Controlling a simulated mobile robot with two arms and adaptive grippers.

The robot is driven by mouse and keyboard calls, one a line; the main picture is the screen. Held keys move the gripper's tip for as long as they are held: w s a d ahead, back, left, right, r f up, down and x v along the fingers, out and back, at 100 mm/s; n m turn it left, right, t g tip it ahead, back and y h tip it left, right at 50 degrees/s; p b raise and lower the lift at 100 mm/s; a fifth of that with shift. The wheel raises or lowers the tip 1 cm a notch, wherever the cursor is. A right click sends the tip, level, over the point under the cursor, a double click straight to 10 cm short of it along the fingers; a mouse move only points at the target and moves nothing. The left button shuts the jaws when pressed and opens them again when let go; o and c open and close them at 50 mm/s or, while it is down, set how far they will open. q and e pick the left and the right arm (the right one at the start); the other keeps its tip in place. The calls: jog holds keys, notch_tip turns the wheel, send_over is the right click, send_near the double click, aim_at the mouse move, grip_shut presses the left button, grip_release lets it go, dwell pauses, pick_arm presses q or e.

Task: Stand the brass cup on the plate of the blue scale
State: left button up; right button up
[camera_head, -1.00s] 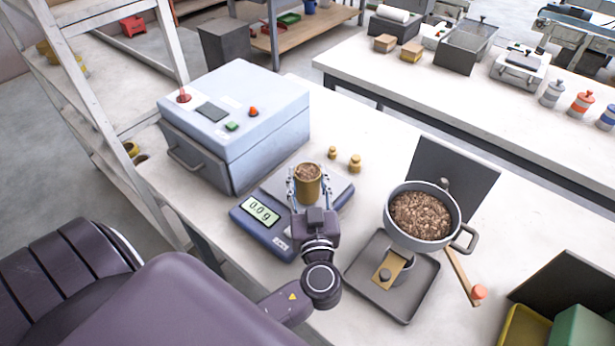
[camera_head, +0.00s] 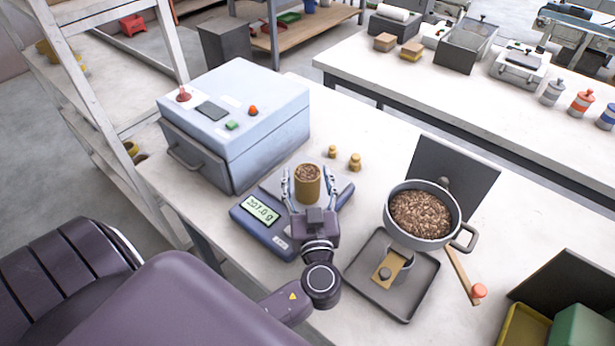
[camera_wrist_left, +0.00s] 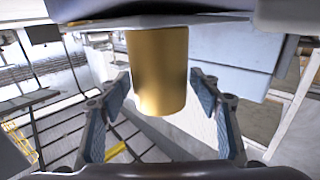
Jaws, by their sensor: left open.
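The brass cup (camera_head: 307,184), filled with brown pellets, stands upright on the plate (camera_head: 340,187) of the blue scale (camera_head: 262,232). The scale's display (camera_head: 260,209) is lit and reads about 207.0 g. My left gripper (camera_head: 308,186) is open around the cup, with a finger on each side and a gap to the cup. In the left wrist view the cup (camera_wrist_left: 159,70) is between the spread fingers, clear of both pads. My right gripper is not in view.
A pale blue sealer box (camera_head: 240,120) stands behind left of the scale. Two small brass weights (camera_head: 355,162) are behind right. A hopper of pellets (camera_head: 420,215) over a grey tray (camera_head: 392,285) stands to the right.

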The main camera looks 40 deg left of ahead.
pick_arm(q)
jog(key=b+v, duration=0.4)
jog(key=v, duration=0.8)
jog(key=shift+b, duration=0.35)
